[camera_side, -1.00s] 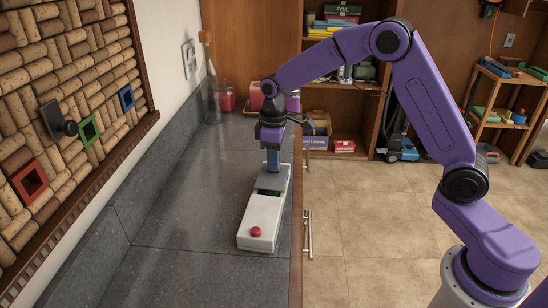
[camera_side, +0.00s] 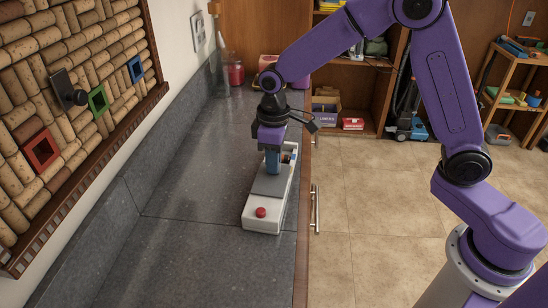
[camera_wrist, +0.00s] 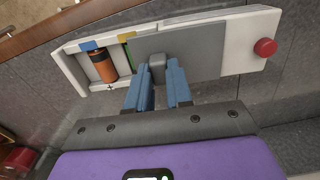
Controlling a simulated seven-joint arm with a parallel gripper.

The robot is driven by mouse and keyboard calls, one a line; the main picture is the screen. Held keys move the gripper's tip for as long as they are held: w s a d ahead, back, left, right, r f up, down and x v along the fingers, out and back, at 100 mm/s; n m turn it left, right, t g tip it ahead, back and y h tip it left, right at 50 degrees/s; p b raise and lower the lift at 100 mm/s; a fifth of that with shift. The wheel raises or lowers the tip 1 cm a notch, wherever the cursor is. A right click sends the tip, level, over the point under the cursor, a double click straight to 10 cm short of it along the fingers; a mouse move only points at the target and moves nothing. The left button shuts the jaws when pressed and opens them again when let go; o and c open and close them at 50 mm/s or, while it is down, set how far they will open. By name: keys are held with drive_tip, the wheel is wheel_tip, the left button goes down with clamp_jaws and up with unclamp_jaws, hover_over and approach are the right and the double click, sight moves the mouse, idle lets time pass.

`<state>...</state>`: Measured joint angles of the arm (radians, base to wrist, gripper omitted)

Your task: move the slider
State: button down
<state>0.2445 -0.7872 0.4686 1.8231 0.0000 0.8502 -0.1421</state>
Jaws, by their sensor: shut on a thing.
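The white box (camera_side: 275,226) lies on the dark counter, with a red button (camera_side: 261,212) at its near end. Its grey slider cover (camera_side: 269,187) lies just behind the button end, leaving the far part open. In the wrist view, the slider cover (camera_wrist: 205,50) is beside the button end and has a small grey handle (camera_wrist: 157,68). My gripper (camera_side: 273,167) has its blue fingers on either side of this handle, shut on it. An orange and black battery (camera_wrist: 103,66) lies in the open compartment, near blue, yellow and green patches.
A cork board (camera_side: 60,110) with red, green and blue square frames and a dark knob hangs on the left wall. The counter (camera_side: 185,180) left of the box is clear. A drawer handle (camera_side: 317,208) is below the counter's right edge. Shelves stand behind.

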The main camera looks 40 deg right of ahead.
idle(0.8)
drive_tip(key=c, duration=1)
unclamp_jaws()
wheel_tip(320, 180, up, 18)
drive_tip(key=shift+f, duration=0.25)
